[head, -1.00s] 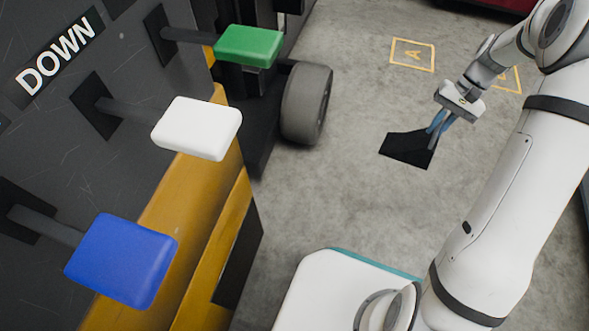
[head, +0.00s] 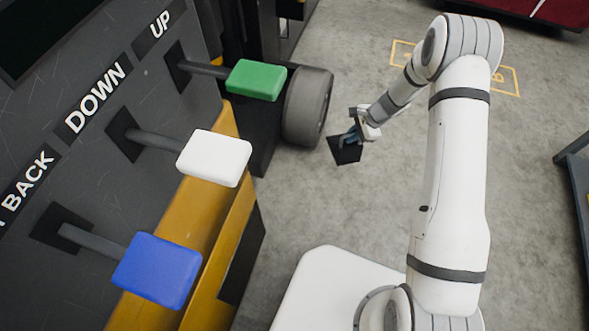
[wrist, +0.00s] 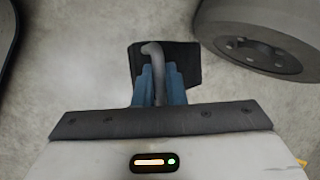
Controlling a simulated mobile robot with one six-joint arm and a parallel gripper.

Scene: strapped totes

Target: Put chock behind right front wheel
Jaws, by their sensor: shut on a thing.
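The chock is a black wedge (head: 343,150) with a grey handle, near the middle of the head view. My gripper (head: 352,137) is shut on its handle with blue fingertips. In the wrist view the black chock (wrist: 190,62) shows beyond the blue fingers (wrist: 160,85), with the handle between them. A dark grey wheel (head: 308,106) of the black and yellow vehicle stands just left of the chock, with a small gap. The wheel (wrist: 262,45) also shows at the upper right of the wrist view. I cannot tell whether the chock touches the floor.
Levers with green (head: 256,80), white (head: 214,158) and blue (head: 156,270) knobs stick out from the vehicle's dark panel at left. Yellow markings (head: 402,52) are on the concrete floor behind my arm. A dark frame (head: 574,165) stands at the right edge. Floor below the chock is clear.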

